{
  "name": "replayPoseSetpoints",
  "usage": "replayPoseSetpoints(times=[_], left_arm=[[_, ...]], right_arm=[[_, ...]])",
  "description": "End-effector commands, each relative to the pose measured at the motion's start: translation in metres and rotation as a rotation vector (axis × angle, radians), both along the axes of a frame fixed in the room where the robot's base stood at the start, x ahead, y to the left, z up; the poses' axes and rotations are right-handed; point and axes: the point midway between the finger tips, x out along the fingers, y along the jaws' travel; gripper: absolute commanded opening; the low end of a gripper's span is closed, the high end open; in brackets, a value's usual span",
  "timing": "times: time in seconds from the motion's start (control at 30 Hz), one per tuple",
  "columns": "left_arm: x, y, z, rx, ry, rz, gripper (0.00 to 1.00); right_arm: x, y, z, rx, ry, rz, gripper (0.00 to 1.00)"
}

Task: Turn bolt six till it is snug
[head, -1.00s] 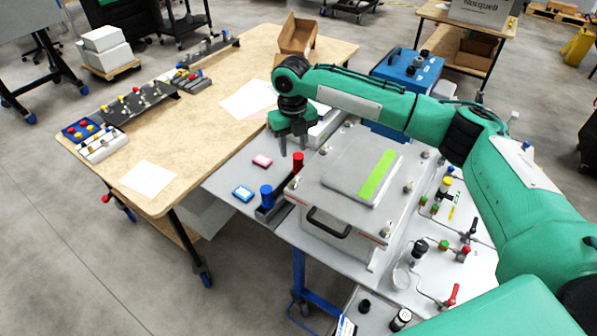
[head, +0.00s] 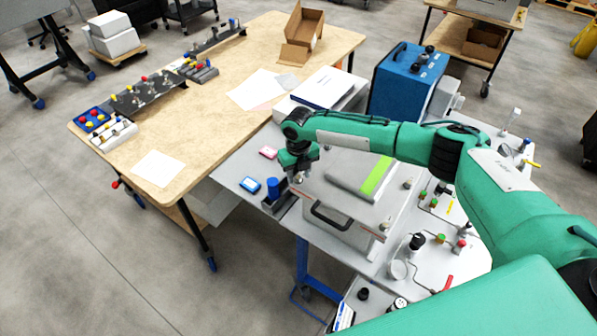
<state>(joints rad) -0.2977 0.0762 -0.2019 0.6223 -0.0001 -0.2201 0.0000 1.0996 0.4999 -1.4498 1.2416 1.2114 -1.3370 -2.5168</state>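The grey analyser housing (head: 338,228) stands on the light bench, with a raised lid that carries a green stripe (head: 376,176) and a black front handle (head: 331,217). Bolt heads show at its right side (head: 407,184) and front right corner (head: 383,227). No number is readable, so I cannot tell which is bolt six. My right gripper (head: 297,174) points down at the housing's left edge. Its fingers are small and partly hidden, so I cannot tell whether it holds anything or touches a bolt. My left gripper is out of view.
A dark rack (head: 276,206) with a blue cylinder (head: 272,187) stands just left of the housing. Fittings and tubing (head: 432,238) crowd the right. A blue unit (head: 398,88) stands behind.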

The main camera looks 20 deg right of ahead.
Motion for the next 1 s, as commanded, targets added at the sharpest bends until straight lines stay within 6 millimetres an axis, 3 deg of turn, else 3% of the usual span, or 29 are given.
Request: replayPoseSetpoints(times=[0.07,0.27,0.3,0.67,1.0], left_arm=[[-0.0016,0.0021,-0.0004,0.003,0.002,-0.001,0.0],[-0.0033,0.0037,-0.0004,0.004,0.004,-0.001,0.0],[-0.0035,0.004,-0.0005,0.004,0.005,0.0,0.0],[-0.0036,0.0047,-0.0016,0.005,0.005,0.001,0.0],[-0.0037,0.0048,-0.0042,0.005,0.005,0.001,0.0]], right_arm=[[-0.0001,0.0001,0.0,0.0,0.0,0.0,0.4],[0.0,0.0002,0.0002,0.0,0.0,0.0,0.03],[0.0,0.0002,0.0003,0.0,0.0,0.0,0.0],[-0.0005,0.0001,-0.0005,-0.001,0.001,-0.05,0.0],[-0.0004,0.0012,-0.0002,0.001,0.001,-0.288,0.0]])
